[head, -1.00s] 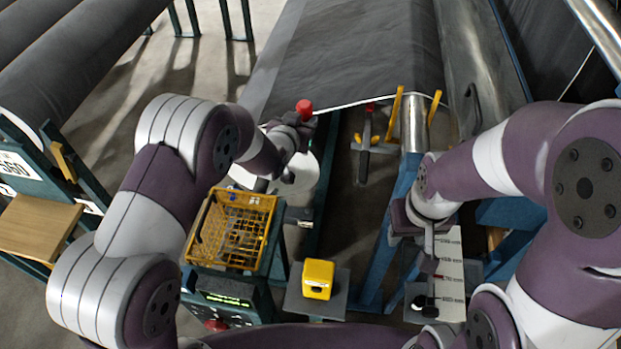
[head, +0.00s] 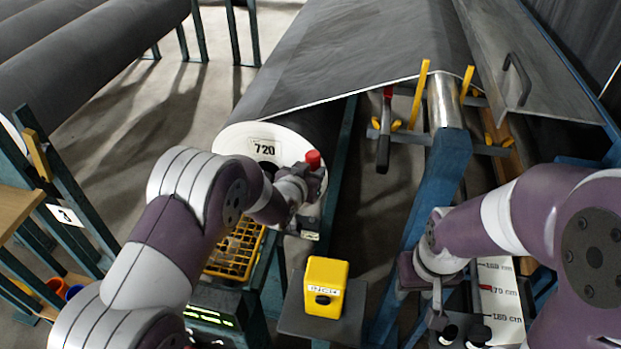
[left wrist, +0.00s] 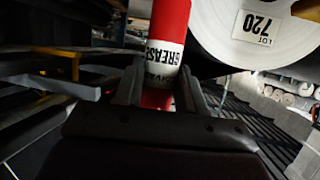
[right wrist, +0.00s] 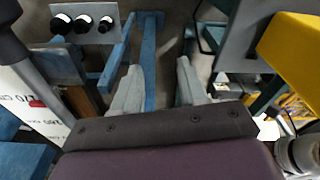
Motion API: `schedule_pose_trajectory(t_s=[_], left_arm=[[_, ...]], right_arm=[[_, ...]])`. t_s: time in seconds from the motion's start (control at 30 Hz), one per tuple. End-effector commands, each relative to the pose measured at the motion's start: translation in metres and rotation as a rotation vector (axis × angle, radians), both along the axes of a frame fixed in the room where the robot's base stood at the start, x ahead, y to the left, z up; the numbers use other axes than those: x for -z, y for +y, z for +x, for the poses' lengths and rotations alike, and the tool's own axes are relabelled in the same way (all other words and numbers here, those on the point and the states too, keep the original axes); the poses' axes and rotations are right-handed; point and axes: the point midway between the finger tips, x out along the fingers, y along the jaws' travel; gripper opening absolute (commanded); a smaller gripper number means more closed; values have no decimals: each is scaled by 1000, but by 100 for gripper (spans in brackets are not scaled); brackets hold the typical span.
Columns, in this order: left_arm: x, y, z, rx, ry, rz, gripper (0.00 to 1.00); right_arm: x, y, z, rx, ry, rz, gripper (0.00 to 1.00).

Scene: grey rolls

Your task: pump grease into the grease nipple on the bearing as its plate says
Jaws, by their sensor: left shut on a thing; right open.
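My left gripper (head: 303,180) is shut on a red and white grease tube (left wrist: 168,35) marked GREASE. Its red end (head: 313,159) shows in the head view, in front of the pale end of the roll labelled 720. My right gripper (right wrist: 158,88) is open and empty, its fingers above the floor and a blue beam in the right wrist view. In the head view the right wrist is beside the blue beam (head: 410,235), and its fingers are hard to make out. I cannot make out the bearing, its nipple or its plate in any view.
A yellow box (head: 324,285) marked INCH stands on a grey stand between my arms. A yellow basket (head: 235,250) is behind my left arm. A white scale (head: 498,295) is at right. The grey roll (head: 300,115) and a metal shaft (head: 445,100) lie ahead.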

Motion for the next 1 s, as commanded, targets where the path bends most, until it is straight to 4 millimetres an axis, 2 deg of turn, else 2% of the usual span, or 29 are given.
schedule_pose_trajectory(t_s=[0.27,0.73,1.0], left_arm=[[-1,1,-2,-3,-3,-1,9],[49,0,-1,-3,-4,-1,9],[57,0,-1,-3,-4,-1,9]], right_arm=[[1,0,0,0,0,0,43],[42,0,0,0,0,0,43],[48,0,0,0,0,0,43]])
